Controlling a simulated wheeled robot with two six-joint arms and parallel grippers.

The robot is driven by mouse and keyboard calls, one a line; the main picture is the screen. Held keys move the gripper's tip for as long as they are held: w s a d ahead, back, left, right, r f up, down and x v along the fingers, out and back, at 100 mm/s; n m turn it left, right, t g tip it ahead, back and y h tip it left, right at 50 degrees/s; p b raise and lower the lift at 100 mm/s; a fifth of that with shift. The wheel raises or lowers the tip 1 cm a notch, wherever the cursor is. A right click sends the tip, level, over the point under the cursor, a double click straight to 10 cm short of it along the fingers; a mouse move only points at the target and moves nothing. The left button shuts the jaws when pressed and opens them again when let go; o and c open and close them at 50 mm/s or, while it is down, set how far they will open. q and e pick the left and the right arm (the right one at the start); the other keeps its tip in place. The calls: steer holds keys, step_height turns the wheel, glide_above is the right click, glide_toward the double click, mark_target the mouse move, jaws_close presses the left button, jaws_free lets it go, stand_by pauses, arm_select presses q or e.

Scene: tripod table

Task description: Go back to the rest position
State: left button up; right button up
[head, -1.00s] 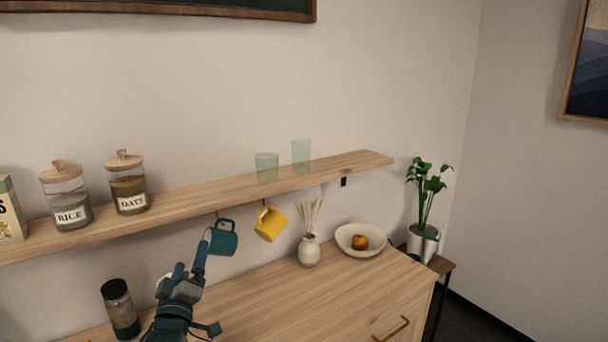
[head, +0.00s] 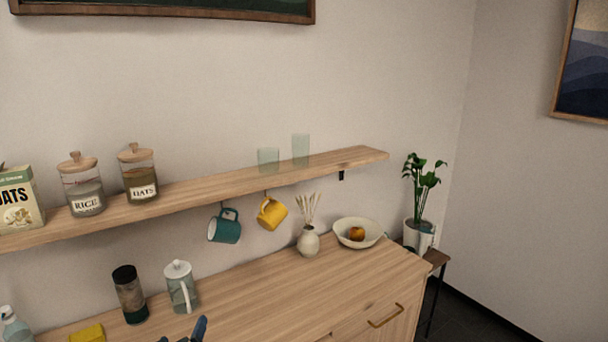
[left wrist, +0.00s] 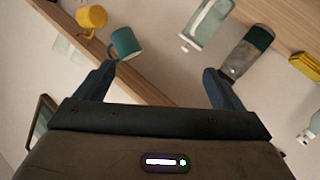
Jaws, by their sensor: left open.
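My left gripper (head: 188,332) shows only as dark blue fingertips at the bottom edge of the head view, low in front of the counter. In the left wrist view its two fingers (left wrist: 158,69) are spread apart with nothing between them. The teal mug (head: 225,227) hangs tilted under the shelf, clear of the gripper; it also shows in the left wrist view (left wrist: 125,43). The yellow mug (head: 271,213) hangs to its right, also tilted. My right gripper is in neither view.
The wooden shelf (head: 215,188) carries jars, a box and two glasses. On the counter (head: 275,290) stand a glass carafe (head: 181,288), a dark-lidded jar (head: 130,295), a yellow block (head: 87,334), a vase (head: 308,242) and a bowl (head: 343,239). The counter's middle is clear.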

arm_select(q)
steer(key=s+f+m+g, duration=0.3)
steer(key=s+f+g, duration=0.15)
steer(key=s, duration=0.65)
steer(key=s+f+m+g, duration=0.2)
steer(key=s+f+g, duration=0.25)
steer(key=s, duration=0.55)
steer(key=s+f+m+g, duration=0.3)
steer(key=s+f, duration=0.3)
steer(key=s, duration=0.5)
steer(key=a+f+g+b, duration=0.25)
steer(key=f+b, duration=0.25)
steer(key=f, duration=2.9)
steer(key=s+a+f+b, duration=0.1)
steer(key=s+f+b, duration=0.1)
steer(key=s+f, duration=0.7)
steer(key=s+a+f+b, duration=0.1)
steer(key=s+f+b, duration=0.2)
steer(key=s+f, duration=0.6)
step_height(320, 180, down, 7)
steer(key=shift+n, duration=0.4)
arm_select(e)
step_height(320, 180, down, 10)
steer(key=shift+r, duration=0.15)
arm_select(q)
steer(key=shift+s, duration=0.1)
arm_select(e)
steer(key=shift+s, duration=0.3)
